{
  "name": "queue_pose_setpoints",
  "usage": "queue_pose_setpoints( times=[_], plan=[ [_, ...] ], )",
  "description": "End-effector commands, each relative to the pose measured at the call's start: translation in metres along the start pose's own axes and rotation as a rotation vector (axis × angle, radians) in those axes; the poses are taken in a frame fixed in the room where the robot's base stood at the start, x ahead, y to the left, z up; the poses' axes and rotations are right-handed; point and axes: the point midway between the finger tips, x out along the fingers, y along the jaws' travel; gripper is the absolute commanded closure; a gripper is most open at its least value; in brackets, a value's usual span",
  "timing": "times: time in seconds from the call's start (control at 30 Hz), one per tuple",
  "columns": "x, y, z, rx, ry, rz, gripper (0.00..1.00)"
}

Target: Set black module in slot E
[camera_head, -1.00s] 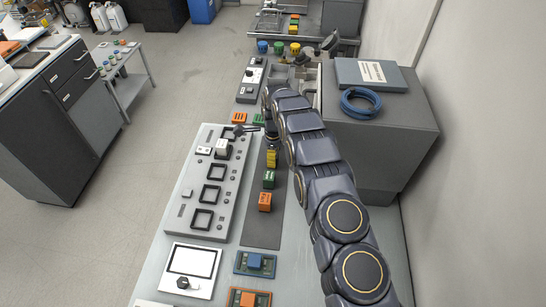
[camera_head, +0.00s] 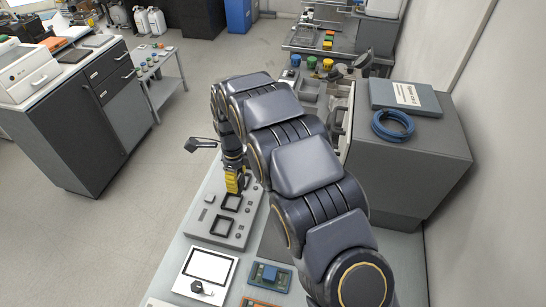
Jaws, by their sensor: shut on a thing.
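My gripper (camera_head: 233,180) points down over the grey slotted panel (camera_head: 240,237), at its middle to far part, and is shut. Yellow pieces with dark lines show at its tip. I cannot tell whether they are fingers or part of a held module. I cannot make out a black module, and what is between the jaws is hidden. Black-framed square slots show in the panel, one (camera_head: 222,226) nearer and another (camera_head: 230,203) just below the gripper tip. The slot letters are too small to read. The far part of the panel is hidden behind my arm and gripper.
A white device with a framed screen (camera_head: 208,268) and a blue part on a board (camera_head: 269,274) lie at the near end of the bench. A grey cabinet with a blue coiled hose (camera_head: 393,126) stands right. Open floor lies left.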

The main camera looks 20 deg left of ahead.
Motion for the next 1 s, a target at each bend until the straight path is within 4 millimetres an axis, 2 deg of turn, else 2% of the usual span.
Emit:
queue_pose_setpoints(
  times=[0.03,0.1,0.2,0.3,0.57,1.0],
  plan=[
    [0.000,0.020,0.007,-0.007,0.007,0.005,0.96],
    [0.000,0.039,0.014,-0.006,0.005,-0.001,0.96],
    [0.000,0.061,0.019,-0.001,0.009,-0.002,0.96],
    [0.001,0.074,0.021,0.002,0.011,-0.004,0.96],
    [0.006,0.081,0.023,0.005,0.012,-0.006,0.96],
    [0.041,0.080,0.022,0.005,0.013,-0.006,0.96]
  ],
)
